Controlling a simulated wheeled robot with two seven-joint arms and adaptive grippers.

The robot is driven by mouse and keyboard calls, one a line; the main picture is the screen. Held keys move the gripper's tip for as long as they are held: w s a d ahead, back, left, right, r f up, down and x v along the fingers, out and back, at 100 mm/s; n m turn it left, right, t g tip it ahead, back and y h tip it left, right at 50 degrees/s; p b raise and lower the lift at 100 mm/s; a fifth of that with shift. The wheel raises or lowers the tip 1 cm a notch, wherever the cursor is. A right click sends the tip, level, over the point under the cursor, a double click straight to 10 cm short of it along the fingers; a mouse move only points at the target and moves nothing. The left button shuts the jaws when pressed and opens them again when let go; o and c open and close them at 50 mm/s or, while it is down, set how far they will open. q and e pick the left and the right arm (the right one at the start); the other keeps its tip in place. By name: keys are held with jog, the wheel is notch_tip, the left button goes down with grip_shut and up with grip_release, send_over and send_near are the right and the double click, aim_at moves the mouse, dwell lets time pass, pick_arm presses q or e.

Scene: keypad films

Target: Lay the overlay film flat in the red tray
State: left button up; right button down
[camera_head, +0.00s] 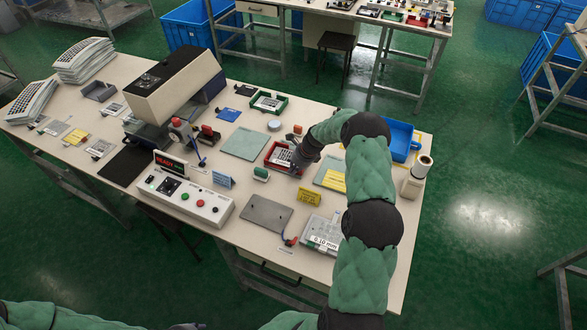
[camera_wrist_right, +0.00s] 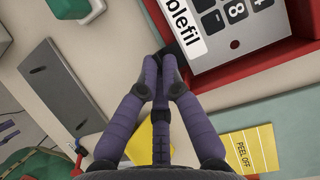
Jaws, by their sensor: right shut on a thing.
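The red tray (camera_head: 268,163) is near the middle of the table, and its red wall shows in the wrist view (camera_wrist_right: 228,94). The overlay film (camera_head: 281,156), grey with dark keys and a white printed label, is at the tray. In the wrist view the film (camera_wrist_right: 222,48) appears within the tray's walls; I cannot tell whether it lies fully flat. My right gripper (camera_head: 294,168) is at the tray's right side. In the wrist view its fingertips (camera_wrist_right: 162,60) are together at a dark tab by the film's edge, shut on it. My left gripper is out of view.
A green tray (camera_head: 281,103) with another film stands behind. Pale green mats (camera_head: 244,143) lie left and right of the red tray. A small green-handled block (camera_head: 261,174), a grey plate (camera_head: 266,213) and a control box (camera_head: 184,199) are in front. A blue bin (camera_head: 400,137) stands right.

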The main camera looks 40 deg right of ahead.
jog(key=shift+f, duration=0.4)
dwell(0.5)
jog(key=c, duration=1.3)
grip_release()
jog(key=shift+c, duration=0.2)
jog(key=shift+r, duration=0.1)
jog(key=v, duration=1.1)
jog(key=shift+r, duration=0.4)
jog(key=shift+s+d, duration=0.1)
